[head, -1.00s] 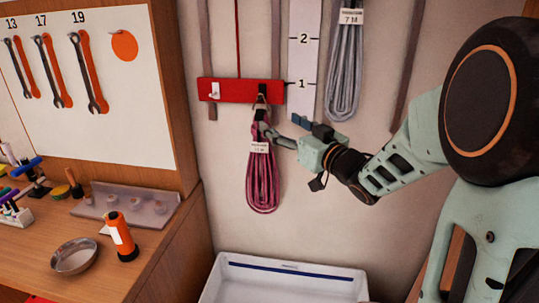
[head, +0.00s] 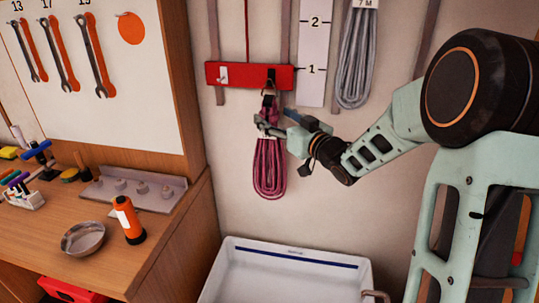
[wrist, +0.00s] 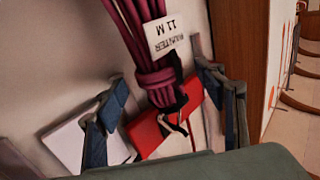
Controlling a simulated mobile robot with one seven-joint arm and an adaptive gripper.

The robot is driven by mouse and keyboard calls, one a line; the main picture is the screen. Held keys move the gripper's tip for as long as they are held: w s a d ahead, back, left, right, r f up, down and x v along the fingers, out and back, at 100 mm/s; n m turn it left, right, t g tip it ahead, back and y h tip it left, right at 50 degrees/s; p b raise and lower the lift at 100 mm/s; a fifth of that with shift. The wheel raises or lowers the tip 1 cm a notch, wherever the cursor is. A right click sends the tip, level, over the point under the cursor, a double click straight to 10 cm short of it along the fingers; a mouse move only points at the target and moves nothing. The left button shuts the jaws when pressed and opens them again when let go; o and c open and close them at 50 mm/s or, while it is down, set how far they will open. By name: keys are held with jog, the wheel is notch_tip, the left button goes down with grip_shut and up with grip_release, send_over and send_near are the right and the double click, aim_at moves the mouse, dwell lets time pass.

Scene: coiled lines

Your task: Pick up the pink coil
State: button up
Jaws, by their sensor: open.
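The pink coil (head: 269,170) hangs from the red hook rail (head: 238,75) on the wall in the head view. In the wrist view the pink coil (wrist: 125,25) runs from the top to a bound neck, with a white tag (wrist: 166,36) reading 11 M. My gripper (head: 268,125) is at the top part of the coil, partly covering it. In the wrist view my gripper (wrist: 160,85) is open, one finger on each side of the coil's neck. A dark loop (wrist: 170,107) joins the neck to the red rail. I cannot tell whether a finger touches the coil.
A grey coil (head: 357,65) hangs to the right, beyond a white measuring strip (head: 314,50). A white bin (head: 285,275) stands below.

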jog(key=shift+w+a, duration=0.35)
jog(key=shift+w, duration=0.2)
grip_shut()
jog(key=shift+r, duration=0.2)
